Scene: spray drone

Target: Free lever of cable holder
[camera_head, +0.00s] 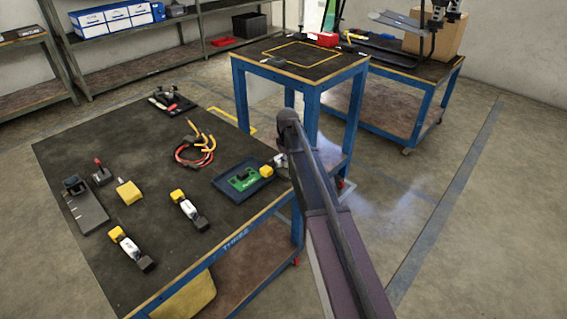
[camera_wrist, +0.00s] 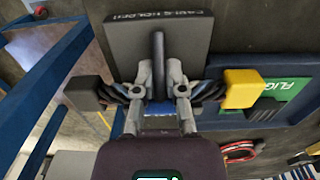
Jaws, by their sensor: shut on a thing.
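The dark cable holder (camera_wrist: 160,40) is a flat plate with white lettering, upside down at the top of the wrist view. Its dark upright lever (camera_wrist: 158,55) stands between the two fingers of my gripper (camera_wrist: 159,72). My gripper appears shut on the lever, one finger at each side. A dark cable runs across behind the fingers, with a black end block (camera_wrist: 85,93) at left and a yellow end block (camera_wrist: 243,89) at right. In the head view my arm hides the holder; the yellow block (camera_head: 266,171) shows just left of my gripper (camera_head: 285,160).
A blue tray (camera_head: 225,186) with a green board lies beside the yellow block. Several yellow-ended parts, a red-and-yellow cable bundle (camera_head: 190,152) and small devices lie on the black worktable (camera_head: 130,155). A second blue-legged table (camera_head: 300,75) stands behind. Open floor lies at right.

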